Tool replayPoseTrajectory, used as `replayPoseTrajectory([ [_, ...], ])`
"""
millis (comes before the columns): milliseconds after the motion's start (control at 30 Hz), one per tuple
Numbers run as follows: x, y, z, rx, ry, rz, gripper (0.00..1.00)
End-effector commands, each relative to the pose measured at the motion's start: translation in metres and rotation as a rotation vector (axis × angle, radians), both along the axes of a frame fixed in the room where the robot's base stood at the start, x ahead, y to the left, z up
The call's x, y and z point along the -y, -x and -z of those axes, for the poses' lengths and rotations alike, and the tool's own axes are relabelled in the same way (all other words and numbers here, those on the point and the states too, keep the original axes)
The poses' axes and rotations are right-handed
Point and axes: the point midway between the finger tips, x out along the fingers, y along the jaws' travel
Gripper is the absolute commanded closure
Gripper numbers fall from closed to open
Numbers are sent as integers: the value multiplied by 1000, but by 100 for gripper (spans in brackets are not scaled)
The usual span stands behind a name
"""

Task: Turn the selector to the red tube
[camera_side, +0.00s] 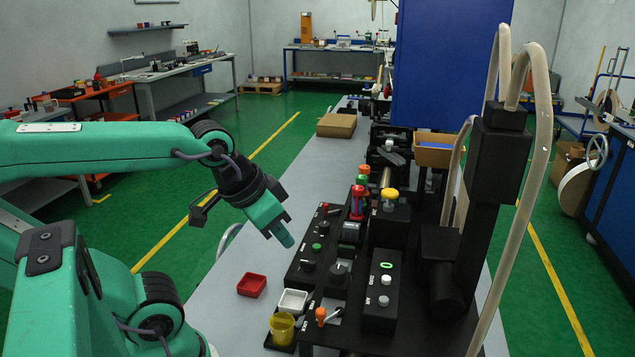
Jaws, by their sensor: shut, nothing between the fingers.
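My gripper (284,237) is shut and empty. It points down and to the right above the grey bench, up and to the left of the black control boxes. A black rotary knob (338,270) with a pale plate under it sits on the machine. A second dark knob (307,266) is on the box to its left; I cannot tell which is the selector. A red tube-like part (357,203) stands upright behind the knobs, among green- and orange-topped parts. The knobs' pointing direction is too small to read.
A red tray (251,285), a white tray (293,301) and a yellow cup (282,328) stand at the near left. An orange-topped lever (321,314) and a black button box (382,292) are near the front. A black column with pale hoses (505,140) rises at right.

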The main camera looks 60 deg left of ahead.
Motion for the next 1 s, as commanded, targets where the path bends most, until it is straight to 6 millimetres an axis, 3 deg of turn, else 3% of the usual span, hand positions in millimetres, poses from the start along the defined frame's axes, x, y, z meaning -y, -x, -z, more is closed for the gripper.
replayPoseTrajectory([
  [167, 0, 0, 0, 0, 0, 0, 98],
  [400, -2, -5, -3, -8, -10, 10, 51],
  [667, -14, -32, -13, -55, -66, 78, 50],
  [1000, -47, -89, -20, -150, -157, 228, 50],
])
